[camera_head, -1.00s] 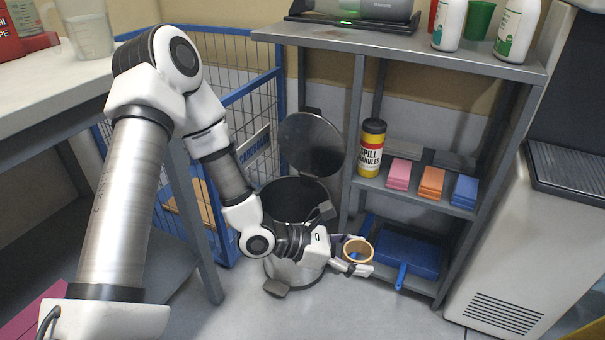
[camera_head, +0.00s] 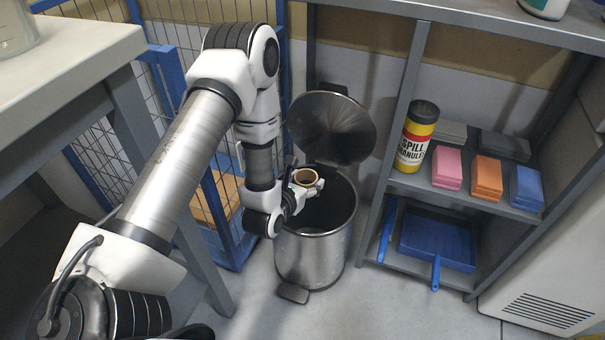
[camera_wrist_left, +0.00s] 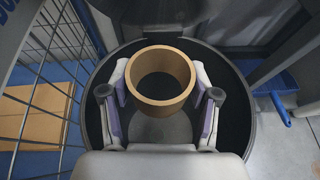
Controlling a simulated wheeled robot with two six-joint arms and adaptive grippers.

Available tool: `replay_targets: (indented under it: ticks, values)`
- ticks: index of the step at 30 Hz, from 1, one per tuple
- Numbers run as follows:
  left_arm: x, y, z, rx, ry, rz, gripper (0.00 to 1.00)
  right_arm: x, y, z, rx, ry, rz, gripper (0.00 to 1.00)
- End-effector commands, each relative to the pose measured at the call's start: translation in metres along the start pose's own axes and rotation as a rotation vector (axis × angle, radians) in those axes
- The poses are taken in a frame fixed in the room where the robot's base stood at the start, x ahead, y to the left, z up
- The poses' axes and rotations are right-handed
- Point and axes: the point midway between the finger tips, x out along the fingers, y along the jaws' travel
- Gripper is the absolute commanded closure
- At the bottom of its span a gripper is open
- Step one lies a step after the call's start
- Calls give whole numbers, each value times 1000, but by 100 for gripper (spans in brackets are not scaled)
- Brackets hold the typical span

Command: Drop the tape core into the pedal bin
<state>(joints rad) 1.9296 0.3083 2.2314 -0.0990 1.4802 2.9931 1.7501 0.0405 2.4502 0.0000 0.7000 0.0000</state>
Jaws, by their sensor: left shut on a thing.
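The tape core (camera_head: 305,178) is a short brown cardboard ring. My left gripper (camera_head: 307,184) is shut on it and holds it over the open mouth of the pedal bin. In the left wrist view the tape core (camera_wrist_left: 160,102) sits between the two fingers of the left gripper (camera_wrist_left: 160,108), with the dark bin opening below and around it. The pedal bin (camera_head: 315,259) is a steel cylinder with its round lid (camera_head: 332,127) raised at the back. The bin's floor is mostly hidden. My right gripper is not in view.
A blue wire cage (camera_head: 105,165) stands left of the bin, with cardboard inside. A grey shelf rack (camera_head: 395,110) on the right holds spill granules (camera_head: 416,140), coloured sponges (camera_head: 447,168) and a blue dustpan (camera_head: 437,240). A white-topped table (camera_head: 75,60) is at the left.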

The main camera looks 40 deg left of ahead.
Motion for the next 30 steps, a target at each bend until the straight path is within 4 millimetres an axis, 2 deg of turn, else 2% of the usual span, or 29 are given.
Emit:
replay_targets:
  ticks: [3, 9, 18, 19, 21, 30]
  values:
    - [8, 0, -21, 1, 1, -1, 63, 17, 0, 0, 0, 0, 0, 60]
    - [18, 0, -43, 2, 0, -2, 63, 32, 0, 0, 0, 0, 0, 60]
    - [18, 0, -44, 1, 0, -2, 63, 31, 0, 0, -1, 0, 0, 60]
    - [18, 0, -44, 1, 1, -2, 28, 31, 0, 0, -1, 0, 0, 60]
    - [18, 0, -44, 1, 1, -2, 10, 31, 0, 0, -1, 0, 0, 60]
    - [18, 0, -44, 1, 1, -2, 10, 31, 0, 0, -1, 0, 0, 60]
